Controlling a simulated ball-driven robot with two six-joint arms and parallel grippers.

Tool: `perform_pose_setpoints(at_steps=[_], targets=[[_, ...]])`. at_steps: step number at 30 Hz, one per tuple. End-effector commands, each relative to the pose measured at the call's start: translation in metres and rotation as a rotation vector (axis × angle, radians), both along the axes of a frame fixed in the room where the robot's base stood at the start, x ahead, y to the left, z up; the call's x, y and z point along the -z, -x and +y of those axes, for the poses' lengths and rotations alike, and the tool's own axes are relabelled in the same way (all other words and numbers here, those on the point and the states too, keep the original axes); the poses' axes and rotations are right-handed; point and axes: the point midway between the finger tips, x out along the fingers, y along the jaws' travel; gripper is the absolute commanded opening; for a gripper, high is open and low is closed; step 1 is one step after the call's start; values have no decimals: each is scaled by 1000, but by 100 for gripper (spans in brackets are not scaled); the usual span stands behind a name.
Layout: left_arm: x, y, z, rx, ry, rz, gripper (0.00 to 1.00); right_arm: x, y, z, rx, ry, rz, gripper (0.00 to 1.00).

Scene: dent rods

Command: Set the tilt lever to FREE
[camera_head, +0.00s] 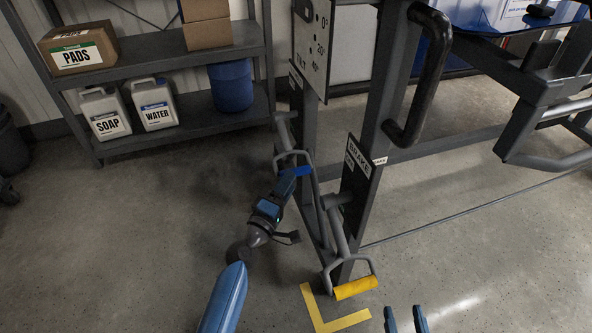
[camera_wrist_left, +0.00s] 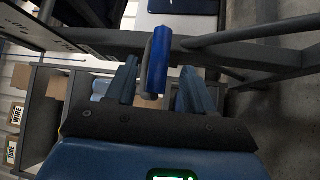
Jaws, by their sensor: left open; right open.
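The tilt lever ends in a blue grip (camera_head: 300,170) on the left post of the grey frame, low down below the TILT dial plate (camera_head: 312,45). My left gripper (camera_head: 288,182) is at this grip, with the arm reaching from below. In the left wrist view the blue grip (camera_wrist_left: 158,62) stands between the two fingers of my left gripper (camera_wrist_left: 158,88), with a gap on each side. The fingers are open. My right gripper (camera_head: 405,320) is open and empty at the bottom edge, away from the levers. The lever's FREE marking is not readable.
The brake lever with a yellow grip (camera_head: 355,288) hangs on the neighbouring post, below the BRAKE label (camera_head: 358,160). A black handle (camera_head: 425,75) juts from the frame above. A shelf (camera_head: 170,130) with boxes and jugs stands at the left. Yellow tape (camera_head: 322,316) marks the floor.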

Motion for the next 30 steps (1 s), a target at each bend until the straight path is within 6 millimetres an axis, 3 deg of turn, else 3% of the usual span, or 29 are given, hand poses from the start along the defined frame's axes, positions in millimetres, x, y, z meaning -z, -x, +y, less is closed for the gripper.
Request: perform_pose_setpoints(at_steps=[10, 24, 30], targets=[[-7, -41, -21, 0, 0, -1, 53, 1, 0, 0, 0, 0, 0, 53], [-8, -49, -26, -1, -1, -1, 53, 2, 0, 0, 0, 0, -1, 53], [-8, -49, -25, -1, -1, -1, 22, 2, 0, 0, 0, 0, -1, 53]])
